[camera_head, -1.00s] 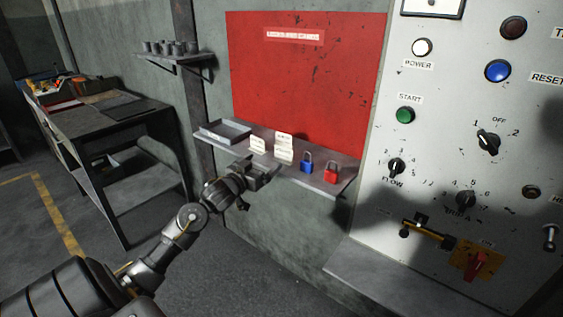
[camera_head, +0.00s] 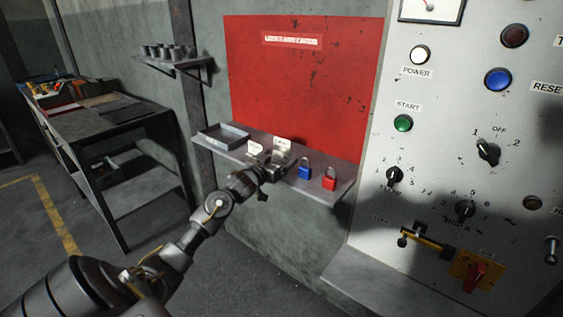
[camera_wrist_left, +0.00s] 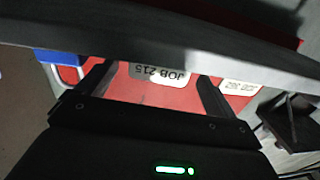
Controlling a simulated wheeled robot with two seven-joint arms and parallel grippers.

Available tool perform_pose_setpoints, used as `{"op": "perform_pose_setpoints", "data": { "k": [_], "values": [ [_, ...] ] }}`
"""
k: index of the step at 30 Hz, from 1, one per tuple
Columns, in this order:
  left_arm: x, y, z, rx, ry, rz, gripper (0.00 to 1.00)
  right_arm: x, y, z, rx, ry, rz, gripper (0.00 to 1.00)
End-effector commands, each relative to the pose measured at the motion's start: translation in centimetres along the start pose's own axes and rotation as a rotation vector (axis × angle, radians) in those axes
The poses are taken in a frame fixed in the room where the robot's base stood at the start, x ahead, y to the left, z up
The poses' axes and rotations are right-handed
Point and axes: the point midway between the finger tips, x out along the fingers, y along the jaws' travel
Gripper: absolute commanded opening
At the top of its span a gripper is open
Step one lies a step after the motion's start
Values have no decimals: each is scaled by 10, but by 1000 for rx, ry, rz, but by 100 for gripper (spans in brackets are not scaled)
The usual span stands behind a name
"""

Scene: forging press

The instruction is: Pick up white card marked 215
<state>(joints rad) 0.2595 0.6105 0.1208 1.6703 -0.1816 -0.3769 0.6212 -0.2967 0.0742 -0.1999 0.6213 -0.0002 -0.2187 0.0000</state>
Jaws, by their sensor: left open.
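The white card marked JOB 215 (camera_head: 282,143) stands on the small grey shelf (camera_head: 335,182), right of a second white card (camera_head: 255,147). In the left wrist view the JOB 215 card (camera_wrist_left: 160,74) appears upside down between the two fingers. My left gripper (camera_head: 272,161) is open at the shelf, in front of the card, and hides its lower part in the head view. In the left wrist view the fingers (camera_wrist_left: 156,88) flank the card with gaps on both sides. I cannot tell how deep the card sits between them. My right gripper is not in view.
A blue padlock (camera_head: 305,170) and a red padlock (camera_head: 329,180) stand right of the cards. A grey tray (camera_head: 222,137) sits at the shelf's left end. A red board (camera_head: 300,85) rises behind. The control panel (camera_head: 450,140) stands close on the right.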

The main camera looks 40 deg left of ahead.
Motion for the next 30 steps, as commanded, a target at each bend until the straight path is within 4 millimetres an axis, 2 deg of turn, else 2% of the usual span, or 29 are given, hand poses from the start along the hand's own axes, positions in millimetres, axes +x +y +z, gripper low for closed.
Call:
{"op": "perform_pose_setpoints", "data": {
  "k": [3, 7, 16, 27, 30],
  "values": [
    [19, 0, -3, -3, 1, -1, 93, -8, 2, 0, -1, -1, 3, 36],
    [34, 0, -2, -1, 2, -1, 93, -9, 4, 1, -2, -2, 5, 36],
    [38, 0, 0, 0, 1, 0, 93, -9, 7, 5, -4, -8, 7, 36],
    [38, 0, 0, 0, 1, 0, 46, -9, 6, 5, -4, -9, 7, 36],
    [38, 0, 0, 0, 1, 0, 45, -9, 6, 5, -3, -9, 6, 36]
  ]
}}
